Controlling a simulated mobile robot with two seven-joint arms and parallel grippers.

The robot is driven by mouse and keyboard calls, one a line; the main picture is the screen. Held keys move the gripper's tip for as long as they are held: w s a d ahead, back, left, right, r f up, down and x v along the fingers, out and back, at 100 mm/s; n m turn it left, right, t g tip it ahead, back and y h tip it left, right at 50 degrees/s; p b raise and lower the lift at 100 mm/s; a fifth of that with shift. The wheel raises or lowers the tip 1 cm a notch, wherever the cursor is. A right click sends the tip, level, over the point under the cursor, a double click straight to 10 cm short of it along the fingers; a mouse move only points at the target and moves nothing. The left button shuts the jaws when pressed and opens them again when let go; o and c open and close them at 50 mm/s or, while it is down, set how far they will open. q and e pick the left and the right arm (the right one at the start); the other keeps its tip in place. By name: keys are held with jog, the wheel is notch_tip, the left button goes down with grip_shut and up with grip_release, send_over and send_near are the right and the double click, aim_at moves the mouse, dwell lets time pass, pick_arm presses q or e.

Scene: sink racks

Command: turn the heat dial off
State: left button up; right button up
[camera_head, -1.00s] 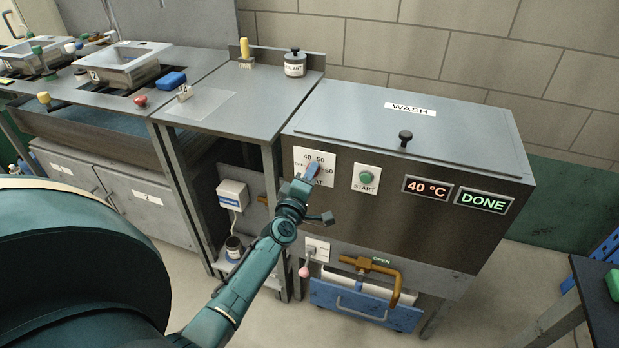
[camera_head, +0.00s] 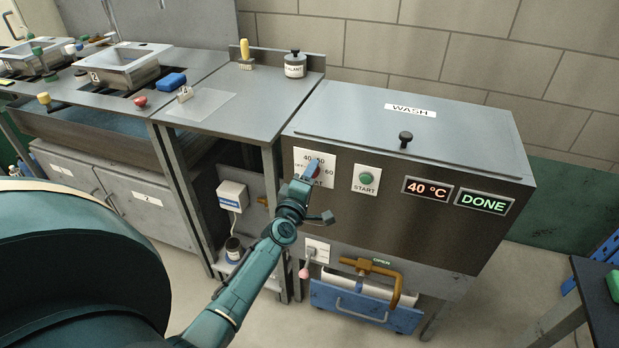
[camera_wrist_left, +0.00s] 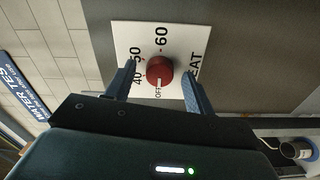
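The heat dial (camera_wrist_left: 160,66) is a round red knob on a white plate marked OFF, 40, 50 and 60. In the left wrist view its white pointer mark is at OFF. In the head view the dial (camera_head: 317,174) is mostly hidden by my gripper, on the front of the wash unit. My left gripper (camera_wrist_left: 158,88) is open, with one blue finger on each side of the knob and a visible gap to it. It also shows in the head view (camera_head: 311,175), in front of the dial plate (camera_head: 301,157). My right gripper is not in view.
The green start button (camera_head: 366,178) is right of the dial plate. Displays read 40 °C (camera_head: 427,188) and DONE (camera_head: 483,201). A brown pipe handle (camera_head: 396,285) sticks out below. A sealant jar (camera_head: 295,66) stands on the counter at left.

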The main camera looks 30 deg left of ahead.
pick_arm(q)
jog(key=shift+s, duration=0.1)
jog(key=v, duration=1.3)
jog(key=shift+s+f, duration=0.1)
